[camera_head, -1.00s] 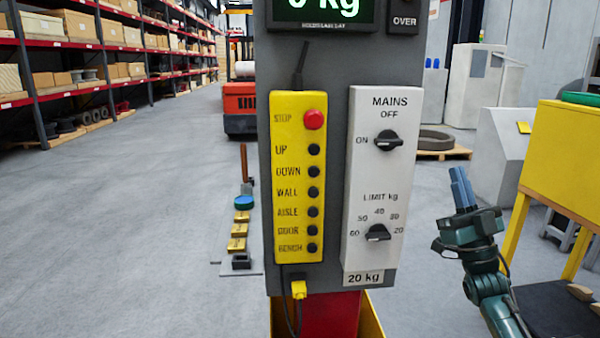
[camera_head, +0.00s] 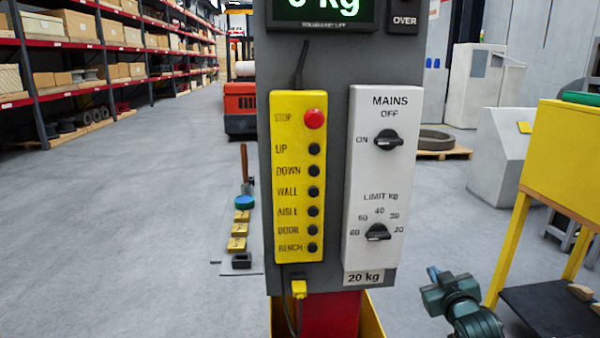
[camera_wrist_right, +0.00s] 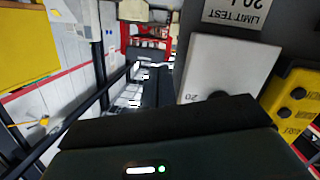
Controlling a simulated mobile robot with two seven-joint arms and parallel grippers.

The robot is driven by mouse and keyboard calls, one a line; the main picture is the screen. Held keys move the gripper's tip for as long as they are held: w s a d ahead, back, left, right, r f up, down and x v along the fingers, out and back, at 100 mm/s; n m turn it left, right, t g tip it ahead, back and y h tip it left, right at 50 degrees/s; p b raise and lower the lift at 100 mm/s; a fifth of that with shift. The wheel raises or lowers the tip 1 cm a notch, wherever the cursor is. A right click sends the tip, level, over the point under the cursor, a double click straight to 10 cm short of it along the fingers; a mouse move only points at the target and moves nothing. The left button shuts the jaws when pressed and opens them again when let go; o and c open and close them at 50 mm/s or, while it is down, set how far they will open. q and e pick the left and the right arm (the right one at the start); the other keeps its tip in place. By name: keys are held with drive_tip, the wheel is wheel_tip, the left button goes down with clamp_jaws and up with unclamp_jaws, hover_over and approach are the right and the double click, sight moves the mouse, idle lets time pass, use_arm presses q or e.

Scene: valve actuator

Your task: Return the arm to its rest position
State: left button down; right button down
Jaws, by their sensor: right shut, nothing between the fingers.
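My right gripper (camera_head: 434,274) is low at the right of the head view, right of the control panel (camera_head: 335,60) and apart from it. It is shut and empty, foreshortened, with its blue fingers only just showing. In the right wrist view the dark wrist housing fills the bottom, and the white switch box (camera_wrist_right: 220,75) and yellow button box (camera_wrist_right: 297,97) appear upside down beyond it. In the head view the white switch box (camera_head: 367,262) has a MAINS knob (camera_head: 388,140) and a LIMIT knob (camera_head: 378,232). My left gripper is not in view.
The yellow button box (camera_head: 298,258) has a red stop button (camera_head: 314,119). A yellow stand (camera_head: 565,150) with a dark lower shelf (camera_head: 545,315) is close on the right of my gripper. Open floor (camera_head: 130,220) lies left of the panel.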

drive_tip(key=s+a+f+g+y, duration=0.1)
drive_tip(key=s+a+f, duration=0.4)
drive_tip(key=s+f, duration=0.25)
drive_tip(key=s+a+f+g+y, duration=0.1)
drive_tip(key=s+a+f+g, duration=0.1)
drive_tip(key=s+a+f, duration=0.45)
drive_tip(key=s+a+f+g+y, duration=0.1)
drive_tip(key=s+a+f, duration=0.1)
drive_tip(key=s, duration=0.8)
drive_tip(key=s+a+f+g+y, duration=0.1)
drive_tip(key=s+a+f, duration=0.1)
drive_tip(key=s, duration=0.9)
drive_tip(key=shift+a, duration=0.75)
